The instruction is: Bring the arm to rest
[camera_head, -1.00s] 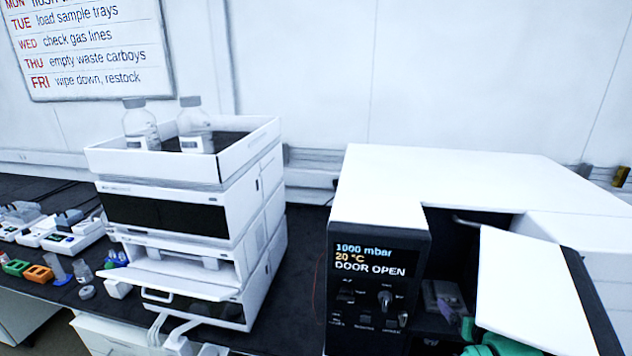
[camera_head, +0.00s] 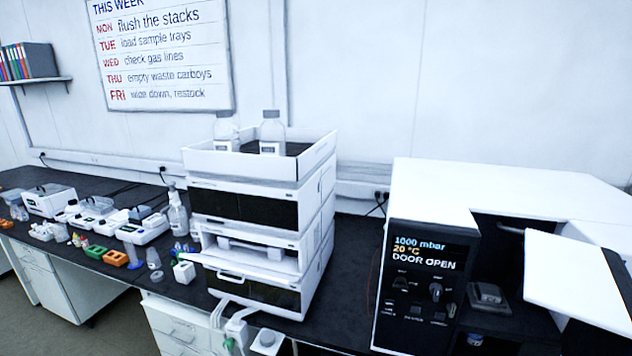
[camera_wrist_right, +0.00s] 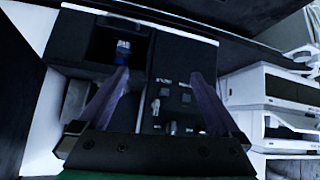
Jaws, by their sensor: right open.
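My right gripper (camera_wrist_right: 160,73) shows in the right wrist view with its two purple fingers spread apart and nothing between them. Beyond the fingers is the dark control panel of the white vacuum oven (camera_head: 520,180); knobs show between them. A small bottle with a blue middle (camera_wrist_right: 123,50) stands in a dark opening past the left finger. In the head view the oven display reads 1000 mbar, 20 °C, DOOR OPEN, and the door (camera_head: 580,280) stands open. Neither gripper shows in the head view.
A white chromatography stack (camera_head: 245,205) stands left of the oven, with two clear bottles in its top tray (camera_head: 230,163). Its middle drawer is pulled out. Several small items, including orange and green racks (camera_head: 115,258), lie on the black bench to the left.

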